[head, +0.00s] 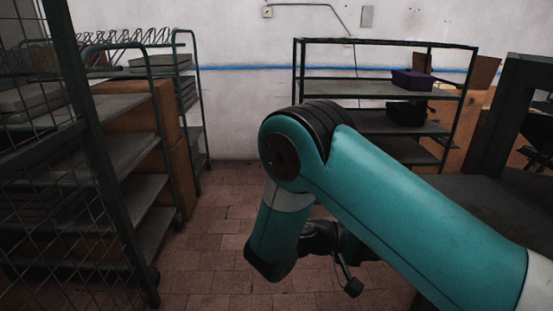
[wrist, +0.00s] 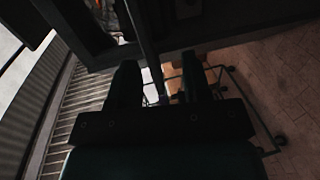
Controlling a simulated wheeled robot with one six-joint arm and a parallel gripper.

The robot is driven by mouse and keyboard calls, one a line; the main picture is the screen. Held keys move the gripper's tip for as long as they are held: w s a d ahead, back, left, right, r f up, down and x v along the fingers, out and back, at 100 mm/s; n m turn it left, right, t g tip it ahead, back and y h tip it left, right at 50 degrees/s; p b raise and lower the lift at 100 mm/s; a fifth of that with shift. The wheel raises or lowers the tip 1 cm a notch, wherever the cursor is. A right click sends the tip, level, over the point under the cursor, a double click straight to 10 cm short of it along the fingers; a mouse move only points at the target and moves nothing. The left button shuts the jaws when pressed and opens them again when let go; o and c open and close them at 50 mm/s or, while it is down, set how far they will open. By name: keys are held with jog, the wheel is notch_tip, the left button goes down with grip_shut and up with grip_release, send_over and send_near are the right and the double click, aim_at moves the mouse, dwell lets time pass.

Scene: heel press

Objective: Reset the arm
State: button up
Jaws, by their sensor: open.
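My teal arm fills the middle and right of the head view, bent at the elbow above the tiled floor. My gripper (head: 351,282) shows low in the head view, partly hidden behind the arm. In the wrist view the two dark fingers of my gripper (wrist: 160,85) stand apart with a gap between them. I see nothing held in the gap. Dark machine framework lies beyond the fingers.
A wire-sided shelf cart (head: 125,150) stands at the left. A metal rack (head: 355,87) at the back holds a purple bin (head: 412,79) and a black bin (head: 406,114). A dark frame (head: 503,110) stands at the right. The tiled floor (head: 212,235) between is clear.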

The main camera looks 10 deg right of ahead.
jog(key=s+a+r+n+t+y, duration=0.3)
jog(key=s+a+r+n+y, duration=0.6)
jog(key=s+a+r+y, duration=0.6)
jog(key=s+y, duration=0.1)
jog(key=y, duration=0.4)
jog(key=shift+s+a+r, duration=0.15)
jog(key=shift+s+a, duration=0.05)
jog(key=shift+a, duration=0.2)
